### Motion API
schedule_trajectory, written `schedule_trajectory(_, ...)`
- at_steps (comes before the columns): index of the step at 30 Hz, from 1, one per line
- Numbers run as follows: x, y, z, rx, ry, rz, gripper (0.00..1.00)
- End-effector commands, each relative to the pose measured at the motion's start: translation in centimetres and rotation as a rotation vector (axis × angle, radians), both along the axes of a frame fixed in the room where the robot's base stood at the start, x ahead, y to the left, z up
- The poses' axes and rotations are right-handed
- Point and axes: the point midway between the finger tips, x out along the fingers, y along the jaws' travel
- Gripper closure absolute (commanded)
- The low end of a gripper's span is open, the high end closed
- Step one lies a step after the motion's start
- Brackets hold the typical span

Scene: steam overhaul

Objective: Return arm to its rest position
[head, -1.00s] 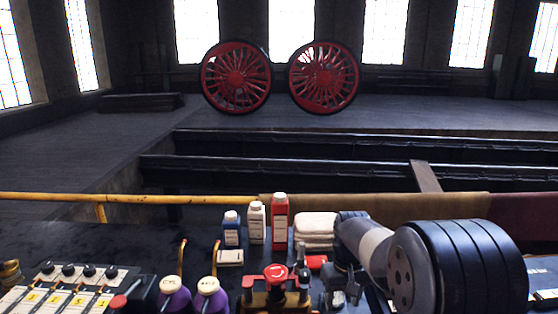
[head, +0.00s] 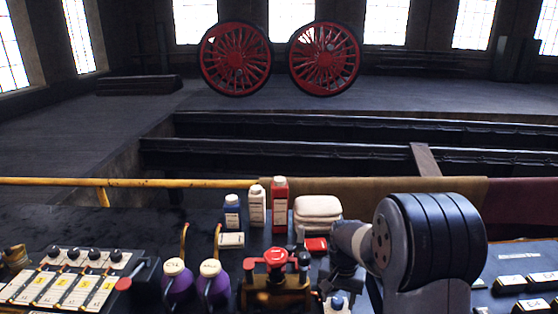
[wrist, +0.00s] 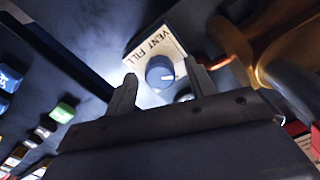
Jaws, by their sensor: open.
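My arm (head: 430,240) is folded at the right of the head view, over the bench. My gripper shows in the wrist view (wrist: 160,92), its two fingers spread apart with nothing held between them. A blue-grey knob with a white pointer line (wrist: 160,72) shows between and beyond the fingertips, in front of a label reading "VENT FILL" (wrist: 157,44). I cannot tell whether the fingers touch the knob. In the head view, a blue knob (head: 337,302) shows below the arm's end.
A brass valve with a red handle (head: 275,258) stands left of my arm. Purple oil cans (head: 213,285), bottles (head: 280,205) and folded cloths (head: 318,208) stand nearby. Panels with switches (head: 75,275) and labelled buttons (head: 520,285) flank the bench. A yellow rail (head: 150,183) runs behind.

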Motion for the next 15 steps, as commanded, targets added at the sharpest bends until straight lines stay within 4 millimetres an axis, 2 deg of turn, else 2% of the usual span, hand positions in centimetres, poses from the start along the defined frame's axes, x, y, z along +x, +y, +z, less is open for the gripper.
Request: schedule_trajectory(15, -0.03, 0.01, 0.13, 0.000, 0.001, -0.409, 0.48)
